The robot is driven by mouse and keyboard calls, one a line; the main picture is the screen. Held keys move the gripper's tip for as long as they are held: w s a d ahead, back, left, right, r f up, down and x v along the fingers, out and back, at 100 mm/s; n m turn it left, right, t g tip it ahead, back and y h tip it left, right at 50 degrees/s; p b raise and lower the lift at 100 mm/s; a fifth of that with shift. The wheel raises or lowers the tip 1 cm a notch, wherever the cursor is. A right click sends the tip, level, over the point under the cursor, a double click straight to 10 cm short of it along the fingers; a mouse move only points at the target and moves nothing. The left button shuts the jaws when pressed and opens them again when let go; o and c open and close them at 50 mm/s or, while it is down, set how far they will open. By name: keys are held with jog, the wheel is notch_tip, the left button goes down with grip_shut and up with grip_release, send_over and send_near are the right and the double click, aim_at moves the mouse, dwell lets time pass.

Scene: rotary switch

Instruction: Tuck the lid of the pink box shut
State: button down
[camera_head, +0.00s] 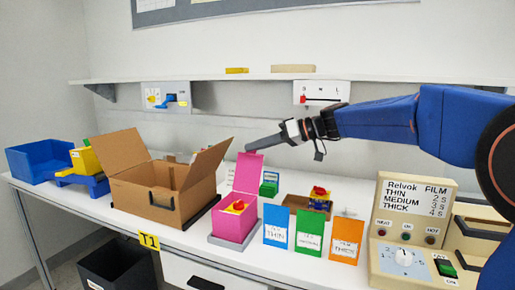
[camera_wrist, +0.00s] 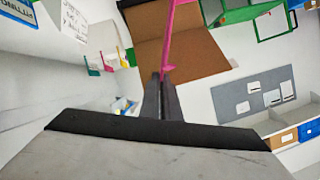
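The pink box (camera_head: 232,226) stands on the table with its top open. Its pink lid (camera_head: 247,175) stands up at the back. A yellow piece with a red top (camera_head: 238,205) sits inside. My gripper (camera_head: 249,148) is at the lid's top edge, with its arm reaching in from the right. In the wrist view the fingers (camera_wrist: 162,85) are together, and the pink lid (camera_wrist: 167,45) shows edge-on as a thin strip just beyond the tips. I cannot tell whether they touch it.
An open cardboard box (camera_head: 150,200) stands close on the left. Blue, green and orange pouches (camera_head: 311,232) stand to the right, before the beige control panel (camera_head: 415,225). A blue bin (camera_head: 38,162) is at the far left. A shelf (camera_head: 215,78) runs along the wall behind.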

jog(key=s+a+n+t+h, duration=0.1)
jog(key=s+a+n+t, duration=0.2)
jog(key=s, duration=0.4)
jog(key=s+a+n+t+h, duration=0.1)
jog(key=s+a+n+t, duration=0.1)
jog(key=s+n, duration=0.3)
jog(key=s+a+f, duration=0.2)
jog(key=s+f, duration=0.5)
jog(key=f, duration=0.4)
jog(key=shift+s+f+m, duration=0.15)
jog(key=shift+f+m, duration=0.1)
jog(key=shift+m, duration=0.15)
jog(key=c, duration=2)
grip_release()
